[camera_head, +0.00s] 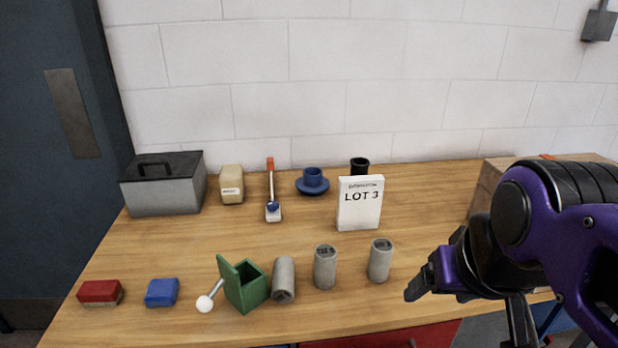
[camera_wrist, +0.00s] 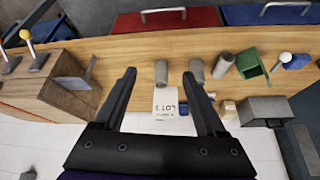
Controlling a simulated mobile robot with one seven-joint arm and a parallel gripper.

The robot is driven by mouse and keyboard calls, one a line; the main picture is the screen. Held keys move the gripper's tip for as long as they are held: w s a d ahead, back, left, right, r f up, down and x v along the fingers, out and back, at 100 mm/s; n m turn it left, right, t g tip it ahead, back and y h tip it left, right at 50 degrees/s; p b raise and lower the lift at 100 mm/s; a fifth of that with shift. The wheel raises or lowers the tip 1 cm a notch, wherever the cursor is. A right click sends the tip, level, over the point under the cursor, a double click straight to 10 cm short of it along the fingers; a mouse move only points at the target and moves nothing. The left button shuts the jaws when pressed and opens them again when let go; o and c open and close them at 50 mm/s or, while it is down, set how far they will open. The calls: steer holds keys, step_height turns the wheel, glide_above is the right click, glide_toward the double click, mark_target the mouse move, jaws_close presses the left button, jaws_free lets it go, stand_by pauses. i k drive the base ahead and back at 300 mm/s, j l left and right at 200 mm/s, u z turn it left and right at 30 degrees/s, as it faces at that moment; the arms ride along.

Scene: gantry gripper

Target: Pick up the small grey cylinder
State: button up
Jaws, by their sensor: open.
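Three grey cylinders of similar size are near the table's front edge, and I cannot tell which is the small one. The right cylinder (camera_head: 380,260) and the middle cylinder (camera_head: 325,267) stand upright. The left cylinder (camera_head: 284,279) appears to lie on its side beside the green box. My gripper (camera_head: 421,284) is open and empty, to the right of the right cylinder and apart from it. In the wrist view, the right cylinder (camera_wrist: 161,71) shows between the fingertips, and the middle cylinder (camera_wrist: 197,69) is just past one fingertip.
A green open box (camera_head: 246,291), a white-ball-ended rod (camera_head: 206,302), a blue block (camera_head: 162,293) and a red block (camera_head: 100,292) are at the front left. A LOT 3 sign (camera_head: 359,207) stands behind the cylinders. A wooden box (camera_head: 484,188) is at the right.

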mark_target(283, 279)
steer(key=u, duration=0.9)
